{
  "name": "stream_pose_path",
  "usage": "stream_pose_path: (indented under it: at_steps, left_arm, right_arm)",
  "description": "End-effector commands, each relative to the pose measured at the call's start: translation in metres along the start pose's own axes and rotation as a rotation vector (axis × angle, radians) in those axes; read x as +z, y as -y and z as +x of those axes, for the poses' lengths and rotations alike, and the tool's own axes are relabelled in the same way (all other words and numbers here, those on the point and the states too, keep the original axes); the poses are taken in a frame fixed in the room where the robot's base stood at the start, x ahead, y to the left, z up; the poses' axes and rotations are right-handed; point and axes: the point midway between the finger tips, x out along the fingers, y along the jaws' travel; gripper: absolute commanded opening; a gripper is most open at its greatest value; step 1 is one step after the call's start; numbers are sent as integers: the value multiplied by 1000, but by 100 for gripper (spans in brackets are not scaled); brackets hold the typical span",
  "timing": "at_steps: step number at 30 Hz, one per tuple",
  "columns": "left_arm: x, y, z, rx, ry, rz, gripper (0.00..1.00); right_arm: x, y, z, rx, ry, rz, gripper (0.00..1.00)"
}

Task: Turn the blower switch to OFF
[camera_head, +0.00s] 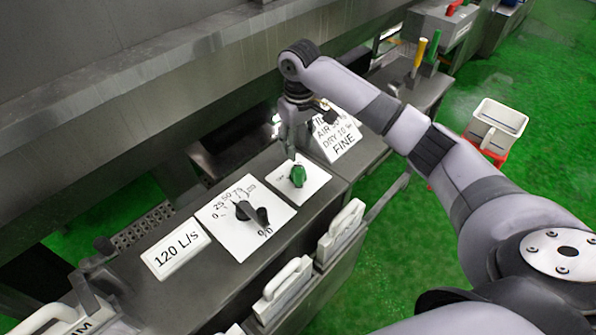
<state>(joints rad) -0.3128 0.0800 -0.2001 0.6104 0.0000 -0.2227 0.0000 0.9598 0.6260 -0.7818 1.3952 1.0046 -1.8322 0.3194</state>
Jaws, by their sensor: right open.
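A green rotary knob (298,175) sits on a small white plate (317,177) on the steel console. It looks like the blower switch, but the plate's lettering is too small to read, so I cannot tell its setting. My right gripper (292,152) hangs just above and behind the green knob, pointing down, open and with nothing visible between its fingers. I cannot tell whether a finger touches the knob. My left gripper is out of view.
A black dial knob (244,211) on a numbered plate and a "120 L/S" sign (176,249) lie to the left. A card reading "FINE" (337,136) stands close to my right gripper. White handled holders (341,230) line the console's front. A white bin (496,127) stands beyond.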

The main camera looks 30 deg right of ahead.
Motion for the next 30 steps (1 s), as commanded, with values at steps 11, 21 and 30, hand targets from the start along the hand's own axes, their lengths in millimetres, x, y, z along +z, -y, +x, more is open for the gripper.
stream_pose_path:
  at_steps: [11,21,30]
  left_arm:
    - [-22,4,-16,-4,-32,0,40]
    - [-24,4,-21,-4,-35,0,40]
    - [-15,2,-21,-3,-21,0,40]
  right_arm:
    - [1,1,82,-1,4,-1,42]
    - [0,0,121,0,0,-2,42]
    - [0,0,124,0,0,-2,42]
